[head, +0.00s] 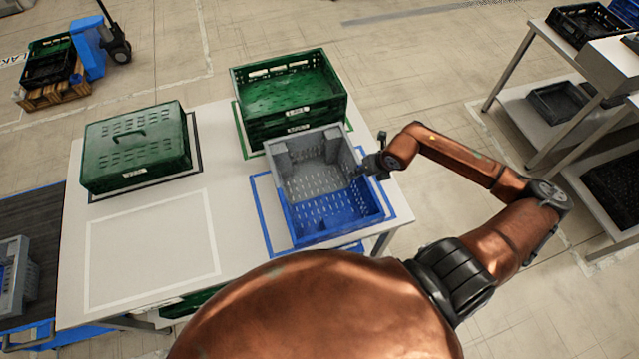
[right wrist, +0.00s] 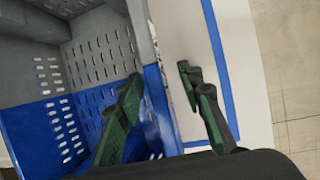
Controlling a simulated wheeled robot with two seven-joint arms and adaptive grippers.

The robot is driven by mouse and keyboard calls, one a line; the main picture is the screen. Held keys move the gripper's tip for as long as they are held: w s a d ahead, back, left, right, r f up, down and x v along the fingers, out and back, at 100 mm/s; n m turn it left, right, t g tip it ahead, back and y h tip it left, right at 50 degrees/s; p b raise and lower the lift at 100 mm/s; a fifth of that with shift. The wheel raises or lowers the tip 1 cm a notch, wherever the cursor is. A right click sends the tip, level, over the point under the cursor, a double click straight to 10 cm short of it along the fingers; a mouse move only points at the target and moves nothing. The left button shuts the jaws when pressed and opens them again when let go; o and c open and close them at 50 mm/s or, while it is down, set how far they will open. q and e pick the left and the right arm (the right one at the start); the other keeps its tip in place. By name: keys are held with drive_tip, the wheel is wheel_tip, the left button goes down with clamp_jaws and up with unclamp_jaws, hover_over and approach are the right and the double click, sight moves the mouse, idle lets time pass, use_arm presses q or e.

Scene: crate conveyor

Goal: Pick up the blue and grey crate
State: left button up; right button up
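The blue and grey crate (head: 322,224) sits on the white table inside a blue outline, its far part grey and its near part blue. It looks empty. My right gripper (head: 374,166) is at the crate's right wall. In the right wrist view the gripper (right wrist: 160,95) is open, with one finger inside the crate (right wrist: 88,100) and the other outside, over the table. The crate's right wall passes between the fingers, with a visible gap to the outer finger. My left gripper is not in view.
A closed green crate (head: 136,150) sits at the table's left. A white-outlined area (head: 152,250) of the table (head: 215,185) is bare. A metal shelf (head: 545,115) with crates stands at right.

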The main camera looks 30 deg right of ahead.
drive_tip(key=x, duration=0.2)
drive_tip(key=shift+w+f, duration=0.15)
drive_tip(key=shift+f, duration=0.15)
drive_tip(key=c, duration=0.6)
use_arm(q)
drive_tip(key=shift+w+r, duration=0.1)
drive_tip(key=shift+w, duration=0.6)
use_arm(e)
clamp_jaws()
drive_tip(key=shift+r, duration=0.1)
